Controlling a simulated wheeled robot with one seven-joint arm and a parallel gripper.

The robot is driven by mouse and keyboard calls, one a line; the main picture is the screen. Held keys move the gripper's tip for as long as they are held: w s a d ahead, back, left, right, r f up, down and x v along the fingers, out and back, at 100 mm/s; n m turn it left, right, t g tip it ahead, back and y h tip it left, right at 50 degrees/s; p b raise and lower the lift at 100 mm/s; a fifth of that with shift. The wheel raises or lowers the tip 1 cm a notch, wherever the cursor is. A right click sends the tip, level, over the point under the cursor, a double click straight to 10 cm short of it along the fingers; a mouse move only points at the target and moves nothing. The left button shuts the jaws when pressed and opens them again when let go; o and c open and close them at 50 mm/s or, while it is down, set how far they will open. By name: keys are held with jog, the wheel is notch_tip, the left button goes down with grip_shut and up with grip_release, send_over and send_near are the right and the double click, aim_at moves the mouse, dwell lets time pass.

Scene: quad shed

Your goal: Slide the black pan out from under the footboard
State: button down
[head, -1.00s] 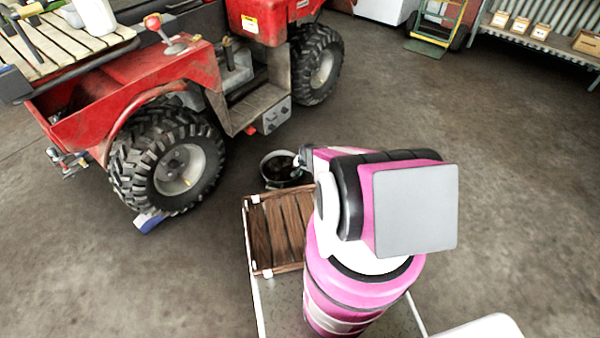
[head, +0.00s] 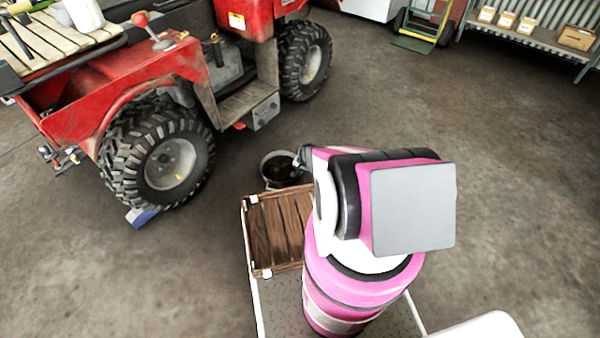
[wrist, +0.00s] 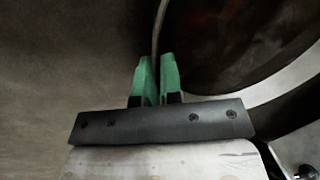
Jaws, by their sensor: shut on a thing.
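The black pan (head: 279,170) is a round open pan with a pale rim and dark contents or inside, on the concrete floor in the head view. It stands clear of the footboard (head: 247,106) of the red quad, on the side toward me. In the wrist view the pan's dark inside (wrist: 235,40) and curved rim fill the right. My gripper (wrist: 155,75), with green fingertips, is shut on the pan's rim, which runs up between the fingers. In the head view my arm hides the pan's right edge and the gripper.
The red quad's rear wheel (head: 165,165) stands left of the pan, with a blue wedge (head: 142,216) at its base. My wooden-slatted deck is just in front of the pan. Open floor (head: 480,150) lies to the right. A shelf with small boxes (head: 507,19) stands at the back.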

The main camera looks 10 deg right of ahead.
jog(key=c, duration=1.2)
grip_release()
jog(key=shift+r, duration=0.1)
notch_tip(320, 180, up, 8)
jog(key=d, duration=0.1)
jog(key=shift+s+d, duration=0.15)
jog(key=shift+s, duration=0.3)
jog(key=s+a+r+n, duration=0.2)
jog(key=s+r, duration=0.4)
jog(key=r, duration=0.8)
jog(key=s+a+r+n+h, duration=0.1)
jog(key=s+r, duration=0.6)
jog(key=r, duration=0.7)
jog(key=s+a+r+n+g, duration=0.1)
jog(key=s+a+r+n, duration=0.2)
jog(key=s+r, duration=0.4)
notch_tip(320, 180, up, 8)
jog(key=shift+s+a+f+n+h, duration=0.15)
jog(key=shift+s+a+n+h, duration=0.05)
jog(key=shift+a+n+h, duration=0.25)
